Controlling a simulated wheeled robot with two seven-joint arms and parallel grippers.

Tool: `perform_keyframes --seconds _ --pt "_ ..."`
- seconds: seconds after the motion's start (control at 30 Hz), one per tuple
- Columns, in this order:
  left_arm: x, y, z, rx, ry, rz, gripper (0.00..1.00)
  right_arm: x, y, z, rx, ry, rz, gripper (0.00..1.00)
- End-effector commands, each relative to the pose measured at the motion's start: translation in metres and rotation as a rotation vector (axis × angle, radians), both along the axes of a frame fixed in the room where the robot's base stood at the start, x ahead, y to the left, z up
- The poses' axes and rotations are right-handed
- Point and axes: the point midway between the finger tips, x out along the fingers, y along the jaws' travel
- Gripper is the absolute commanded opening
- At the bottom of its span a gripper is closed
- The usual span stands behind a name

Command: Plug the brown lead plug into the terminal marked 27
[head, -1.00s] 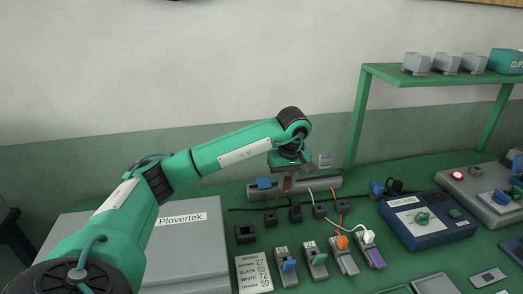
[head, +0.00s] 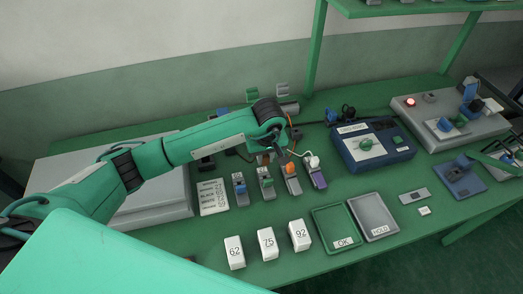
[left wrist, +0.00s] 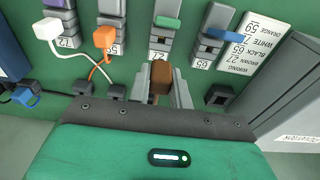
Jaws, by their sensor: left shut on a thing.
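My left gripper (head: 266,156) is shut on the brown plug (left wrist: 161,80), seen between its fingers in the left wrist view. The plug is beside the near end of the terminal with the green lever (left wrist: 167,22), apart from its lever. This terminal also shows in the head view (head: 266,182). Its number label (left wrist: 158,57) is upside down and hard to read. Beside it stands the terminal with the blue lever (head: 240,188), labelled 65. An orange plug (left wrist: 104,38) and a white plug (left wrist: 46,30) sit on two neighbouring terminals. My right gripper is out of view.
A wiring card (head: 212,197) lists BROWN 27. A grey case (head: 150,205) stands left of it, and a blue meter (head: 372,145) right of the terminals. White blocks (head: 267,243) and green and grey trays (head: 335,229) lie in front. Black sockets (left wrist: 218,95) and leads lie behind.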

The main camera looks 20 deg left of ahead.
Motion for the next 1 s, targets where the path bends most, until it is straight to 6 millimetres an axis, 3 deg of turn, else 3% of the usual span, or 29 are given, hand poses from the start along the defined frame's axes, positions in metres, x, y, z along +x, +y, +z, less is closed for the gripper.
perform_keyframes --seconds 0.73,1.0 --pt "0.000 0.000 -0.058 -0.001 0.001 0.001 0.00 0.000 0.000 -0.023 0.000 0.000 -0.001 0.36" --pt "0.000 0.001 -0.058 0.000 0.000 0.000 0.00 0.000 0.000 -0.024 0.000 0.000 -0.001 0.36"
